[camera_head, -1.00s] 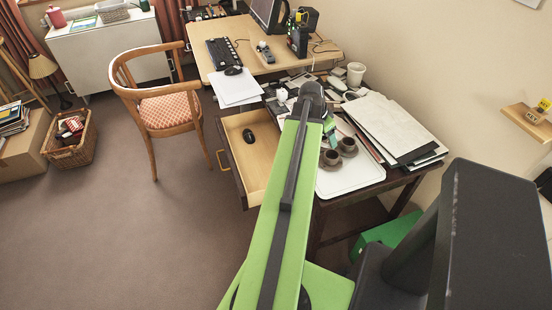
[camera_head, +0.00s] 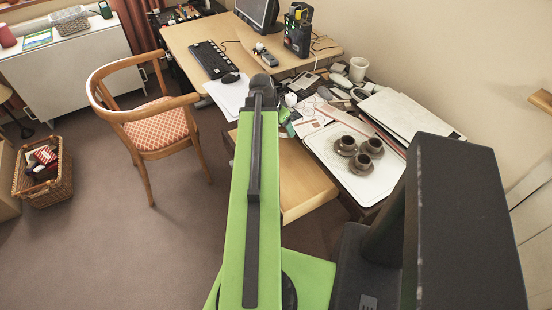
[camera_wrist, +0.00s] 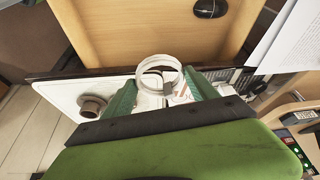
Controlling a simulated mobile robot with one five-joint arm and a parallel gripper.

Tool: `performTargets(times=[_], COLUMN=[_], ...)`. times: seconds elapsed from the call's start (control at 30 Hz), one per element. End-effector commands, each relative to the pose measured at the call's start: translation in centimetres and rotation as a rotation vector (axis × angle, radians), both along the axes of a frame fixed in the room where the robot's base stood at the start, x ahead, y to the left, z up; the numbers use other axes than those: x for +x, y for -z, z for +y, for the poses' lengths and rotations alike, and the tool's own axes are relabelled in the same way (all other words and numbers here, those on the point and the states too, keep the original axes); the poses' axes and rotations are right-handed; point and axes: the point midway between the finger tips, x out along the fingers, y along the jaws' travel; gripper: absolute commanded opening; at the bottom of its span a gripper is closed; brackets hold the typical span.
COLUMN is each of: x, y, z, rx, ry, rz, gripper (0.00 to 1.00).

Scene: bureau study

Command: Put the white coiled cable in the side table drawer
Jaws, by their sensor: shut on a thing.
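The white coiled cable (camera_wrist: 142,78) shows in the wrist view as a small ring of loops with a grey band. My gripper (camera_wrist: 163,84) is shut on it, with a green finger on each side. The open wooden drawer (camera_wrist: 150,32) lies just beyond the cable in the wrist view, and a black mouse (camera_wrist: 209,8) lies inside it. In this view the cable overlaps the drawer's near edge and the table top; its height above them is unclear. In the head view the drawer (camera_head: 301,185) is partly hidden behind my arm, which also hides the cable.
A white tray (camera_head: 375,187) with brown cups (camera_head: 346,146) stands on the cluttered side table, right of the drawer. Papers (camera_head: 405,115) lie behind it. A desk (camera_head: 190,40) and a wooden chair (camera_head: 150,118) stand left. The floor (camera_head: 110,240) at lower left is clear.

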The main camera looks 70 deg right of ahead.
Motion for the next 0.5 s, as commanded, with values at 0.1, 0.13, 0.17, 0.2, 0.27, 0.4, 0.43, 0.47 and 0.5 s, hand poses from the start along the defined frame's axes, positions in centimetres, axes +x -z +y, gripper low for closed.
performTargets(times=[0.1,0.13,0.17,0.2,0.27,0.4,0.43,0.47,0.5], x=[-0.5,-0.6,-0.7,-0.8,-1.0,-1.6,-1.9,-2.3,-2.9], y=[0.0,0.0,0.0,0.0,0.0,1.0,1.8,2.7,4.3], z=[0.0,0.0,0.0,0.0,-0.1,0.0,0.2,0.4,0.8], rx=[0.000,0.000,0.000,0.000,0.000,0.001,0.002,0.003,0.003], ry=[0.008,0.010,0.012,0.013,0.016,0.037,0.051,0.072,0.108], rz=[0.000,0.000,0.000,0.001,0.000,-0.001,0.000,0.000,-0.001], gripper=[0.28,0.28,0.28,0.28,0.28,0.28,0.28,0.28,0.28])
